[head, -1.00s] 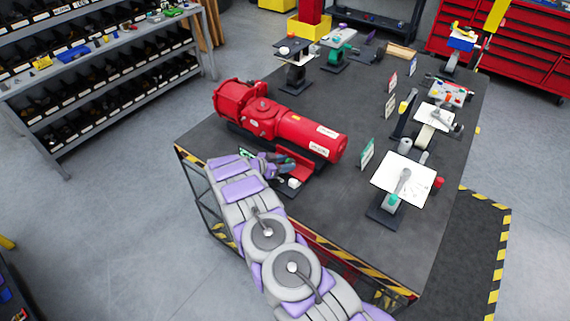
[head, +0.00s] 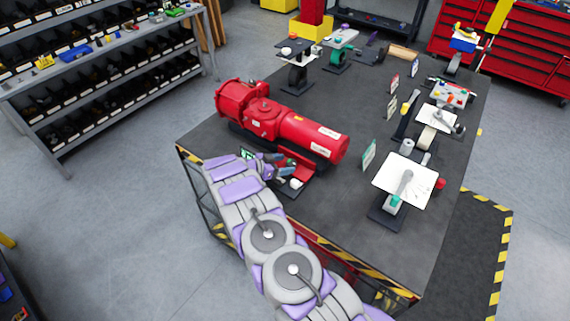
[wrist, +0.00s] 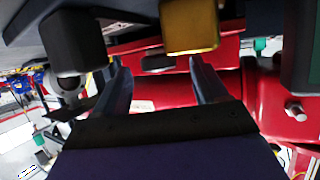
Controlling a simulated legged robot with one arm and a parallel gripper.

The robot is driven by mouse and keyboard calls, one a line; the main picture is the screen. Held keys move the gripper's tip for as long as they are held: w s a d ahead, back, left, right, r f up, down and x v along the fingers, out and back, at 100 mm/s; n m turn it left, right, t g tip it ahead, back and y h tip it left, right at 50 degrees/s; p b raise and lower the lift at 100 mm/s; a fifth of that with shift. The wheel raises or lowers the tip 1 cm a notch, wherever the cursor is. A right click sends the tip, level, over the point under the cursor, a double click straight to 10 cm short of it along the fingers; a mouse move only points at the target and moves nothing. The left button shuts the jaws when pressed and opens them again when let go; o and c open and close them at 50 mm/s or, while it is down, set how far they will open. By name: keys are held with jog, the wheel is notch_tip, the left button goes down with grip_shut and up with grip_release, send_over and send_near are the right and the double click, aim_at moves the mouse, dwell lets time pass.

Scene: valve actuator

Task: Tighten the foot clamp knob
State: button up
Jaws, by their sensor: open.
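A red valve actuator (head: 285,127) lies on the dark workbench, and its red body also fills the background of the wrist view (wrist: 225,90). My gripper (head: 286,165) is low at the actuator's near side, beside a small dark base with a white part (head: 296,183). In the wrist view my gripper (wrist: 160,75) is open, its two dark fingers apart. A dark, short part (wrist: 160,62) shows beyond and between the fingertips. A yellow block (wrist: 190,25) shows above it. I cannot tell which part is the foot clamp knob.
The workbench (head: 310,215) has a striped front edge close under my arm. A stand with a white plate (head: 405,180) and a green-white sign (head: 369,155) stand to the right. More fixtures line the back and right side. A shelf rack (head: 110,90) stands at left.

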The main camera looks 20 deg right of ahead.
jog(key=v, duration=1.6)
jog(key=shift+a+f, duration=0.1)
